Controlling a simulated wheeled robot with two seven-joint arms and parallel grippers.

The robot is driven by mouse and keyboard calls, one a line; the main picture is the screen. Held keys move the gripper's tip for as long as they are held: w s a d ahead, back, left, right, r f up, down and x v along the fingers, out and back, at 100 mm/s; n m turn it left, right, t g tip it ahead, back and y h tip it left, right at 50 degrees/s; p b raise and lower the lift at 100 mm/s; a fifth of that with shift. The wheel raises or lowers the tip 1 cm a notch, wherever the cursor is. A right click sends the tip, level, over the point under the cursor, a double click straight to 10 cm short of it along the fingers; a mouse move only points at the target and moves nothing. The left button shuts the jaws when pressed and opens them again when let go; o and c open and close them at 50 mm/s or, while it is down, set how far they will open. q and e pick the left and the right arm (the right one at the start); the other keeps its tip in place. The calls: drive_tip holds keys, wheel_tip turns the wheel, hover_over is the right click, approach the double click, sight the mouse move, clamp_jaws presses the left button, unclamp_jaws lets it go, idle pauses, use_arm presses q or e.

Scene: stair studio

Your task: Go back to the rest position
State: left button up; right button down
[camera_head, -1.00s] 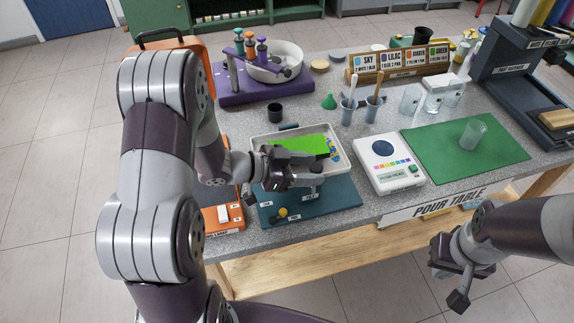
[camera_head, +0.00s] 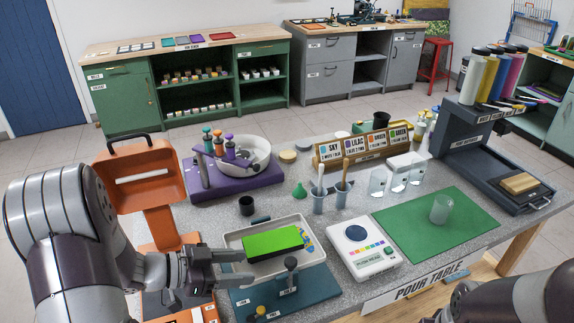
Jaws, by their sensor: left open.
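My left gripper (camera_head: 236,268) is open and empty. It hangs over the left edge of the white tray (camera_head: 316,250) and the teal board (camera_head: 310,293), with its fingers pointing right. A bright green block (camera_head: 272,242) lies in the tray, just beyond the fingertips. My right arm (camera_head: 535,300) shows at the bottom right corner; its gripper is mostly cut off by the frame edge, so its jaws cannot be read.
The pour table holds a white scale (camera_head: 362,252), a green mat (camera_head: 425,232) with a clear cup (camera_head: 441,209), and a purple stand (camera_head: 230,183). An open orange case (camera_head: 140,180) is at the left. Cups with sticks (camera_head: 319,203) stand behind the tray.

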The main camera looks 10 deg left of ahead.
use_arm(q)
drive_tip(key=a+f+n+g+y, duration=0.1)
drive_tip(key=a+f+n+y, duration=0.65)
drive_tip(key=a+y, duration=0.5)
drive_tip(key=s+d+r+n+g, duration=0.1)
drive_tip(key=s+d+r+g, duration=0.1)
drive_tip(key=s+d, duration=0.2)
drive_tip(key=s+d+r+n+g+h, duration=0.1)
drive_tip(key=s+d+n+g, duration=0.1)
drive_tip(key=d, duration=0.8)
drive_tip(key=s+g, duration=0.1)
drive_tip(key=s, duration=0.1)
drive_tip(key=shift+s+d+r, duration=0.25)
drive_tip(key=shift+s+r, duration=0.1)
drive_tip(key=shift+s, duration=0.05)
drive_tip(key=shift+n, duration=0.25)
